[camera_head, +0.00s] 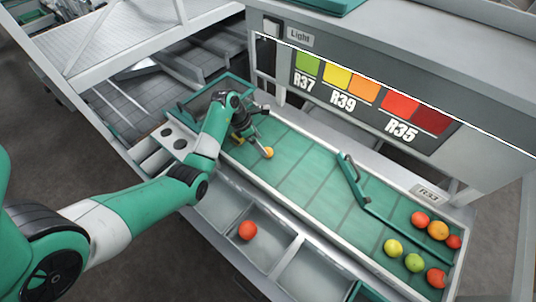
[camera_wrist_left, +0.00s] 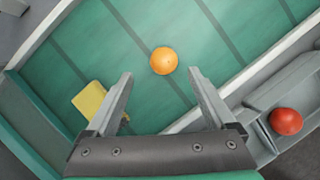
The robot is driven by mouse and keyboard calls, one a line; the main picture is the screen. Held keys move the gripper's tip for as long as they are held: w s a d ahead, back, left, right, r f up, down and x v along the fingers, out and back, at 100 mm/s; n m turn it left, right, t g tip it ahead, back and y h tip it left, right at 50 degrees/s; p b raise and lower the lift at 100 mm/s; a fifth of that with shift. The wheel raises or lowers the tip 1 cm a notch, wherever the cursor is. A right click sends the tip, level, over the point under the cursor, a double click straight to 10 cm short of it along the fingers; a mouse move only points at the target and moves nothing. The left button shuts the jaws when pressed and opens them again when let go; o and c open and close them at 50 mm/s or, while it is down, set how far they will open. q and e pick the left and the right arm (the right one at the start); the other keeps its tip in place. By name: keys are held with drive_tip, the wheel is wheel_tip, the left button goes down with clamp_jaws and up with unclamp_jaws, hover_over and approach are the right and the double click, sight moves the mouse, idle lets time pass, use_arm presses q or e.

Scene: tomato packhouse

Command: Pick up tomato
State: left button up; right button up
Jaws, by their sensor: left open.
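An orange tomato (camera_head: 268,152) lies on the green sorting belt (camera_head: 300,165), near its left part. My left gripper (camera_head: 262,131) reaches down over the belt beside it. In the left wrist view the tomato (camera_wrist_left: 163,61) sits just beyond the open fingertips of the left gripper (camera_wrist_left: 160,73), roughly centred between them. Nothing is held, and I cannot tell how high the fingertips are above the belt. My right gripper is in neither view.
A red tomato (camera_head: 247,230) lies in a grey bin along the front edge. Several tomatoes, such as a yellow one (camera_head: 393,248), lie at the belt's right end. A green bar (camera_head: 352,180) crosses part of the belt. A yellow flat piece (camera_wrist_left: 90,101) lies left of the gripper.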

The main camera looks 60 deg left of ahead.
sight(266, 149)
use_arm(q)
drive_tip(key=x, duration=0.1)
drive_tip(key=b+x, duration=0.1)
drive_tip(key=x, duration=0.1)
drive_tip(key=b+x, duration=0.1)
drive_tip(key=x, duration=0.1)
drive_tip(key=shift+d+f, duration=0.15)
drive_tip(key=shift+d, duration=0.2)
drive_tip(key=c, duration=1)
drive_tip(key=shift+r, duration=0.4)
wheel_tip(266, 149, up, 3)
drive_tip(key=shift+f+p, duration=0.25)
drive_tip(key=shift+p, duration=0.55)
drive_tip(key=s+d+r+p, duration=0.8)
drive_tip(key=s+d+r, duration=0.1)
drive_tip(key=d, duration=0.1)
drive_tip(key=shift+s+r+p, duration=0.25)
drive_tip(key=shift+r+p, duration=0.05)
drive_tip(key=shift+r, duration=0.1)
